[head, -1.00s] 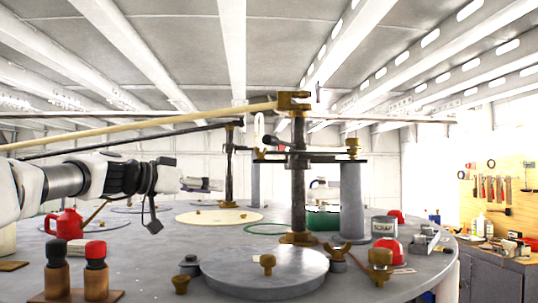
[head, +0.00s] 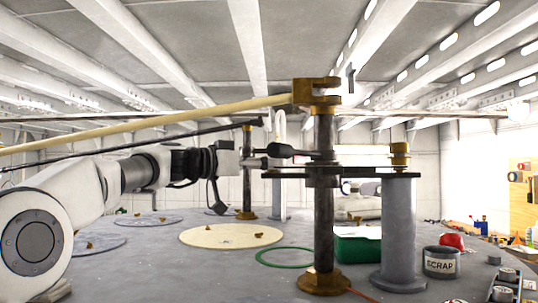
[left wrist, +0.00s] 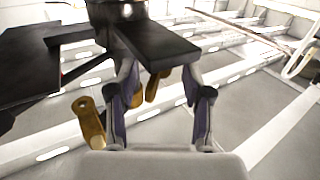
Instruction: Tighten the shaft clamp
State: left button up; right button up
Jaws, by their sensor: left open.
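A dark upright shaft (head: 323,205) stands on a brass foot, right of centre. A dark clamp (head: 322,170) with flat plates sits around it at mid-height, and a black handle (head: 285,150) sticks out left from it. A brass fitting (head: 316,92) caps the shaft. My left gripper (head: 268,160) reaches in from the left with its tips at the handle. In the left wrist view the open fingers (left wrist: 160,72) stand on either side of a black bar (left wrist: 155,42), apparently that handle; contact cannot be told. My right gripper is out of view.
A grey post (head: 399,230) with a brass top stands right of the shaft. A long cream pole (head: 150,122) runs from the brass cap to the left. A green box (head: 357,246), a scrap can (head: 441,262) and a green ring (head: 288,257) are on the deck. The left middle deck is fairly clear.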

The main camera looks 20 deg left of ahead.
pick_arm(q)
jog(key=shift+w+d+f, duration=0.2)
jog(key=shift+w, duration=0.4)
jog(key=shift+s+a+r, duration=0.1)
jog(key=shift+s, duration=0.1)
jog(key=shift+s+r, duration=0.1)
jog(key=shift+s, duration=0.15)
jog(key=c, duration=0.3)
jog(key=shift+s, duration=0.15)
jog(key=c, duration=0.6)
jog(key=shift+a, duration=0.1)
grip_shut()
